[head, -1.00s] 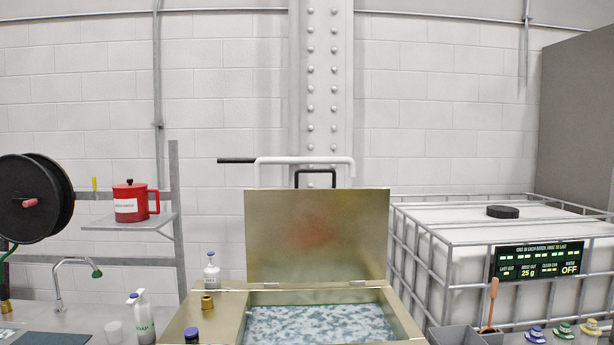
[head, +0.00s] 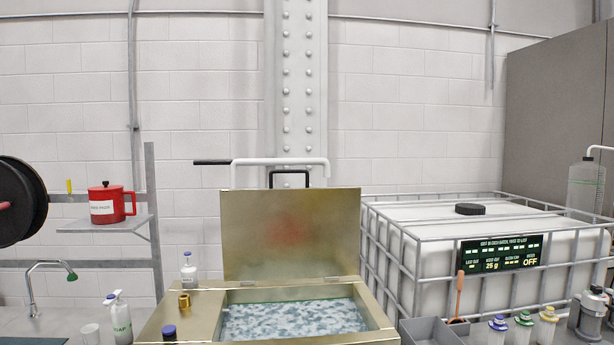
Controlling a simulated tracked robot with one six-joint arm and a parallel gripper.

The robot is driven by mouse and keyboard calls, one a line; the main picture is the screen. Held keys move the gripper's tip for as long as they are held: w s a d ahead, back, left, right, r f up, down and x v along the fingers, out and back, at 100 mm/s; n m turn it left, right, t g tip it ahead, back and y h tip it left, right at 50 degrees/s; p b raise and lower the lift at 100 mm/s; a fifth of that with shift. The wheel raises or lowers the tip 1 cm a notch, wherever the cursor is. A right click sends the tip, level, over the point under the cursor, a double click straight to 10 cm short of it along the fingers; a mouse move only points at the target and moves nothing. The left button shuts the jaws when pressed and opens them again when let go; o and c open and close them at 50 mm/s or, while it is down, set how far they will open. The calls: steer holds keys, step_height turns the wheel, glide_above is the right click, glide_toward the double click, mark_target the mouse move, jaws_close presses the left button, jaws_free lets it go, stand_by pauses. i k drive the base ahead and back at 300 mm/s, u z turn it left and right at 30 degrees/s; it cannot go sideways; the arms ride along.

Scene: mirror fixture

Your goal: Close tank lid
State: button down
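The tank (head: 374,313) is a brass-coloured box at the lower middle of the head view, filled with foamy bluish-white liquid (head: 290,320). Its lid (head: 290,236) stands upright, open, hinged along the tank's back edge. A black handle (head: 289,173) shows above the lid's top edge. A white bent bar with a black grip (head: 212,162) also shows above and behind the lid; I cannot tell what it is fixed to. My gripper is not in view.
A white caged container (head: 480,240) with a display panel (head: 500,252) stands right of the tank. A red jug (head: 110,204) sits on a shelf at left.

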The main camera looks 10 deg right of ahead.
mark_target(271, 234)
steer(key=z, duration=0.05)
steer(key=i, duration=1)
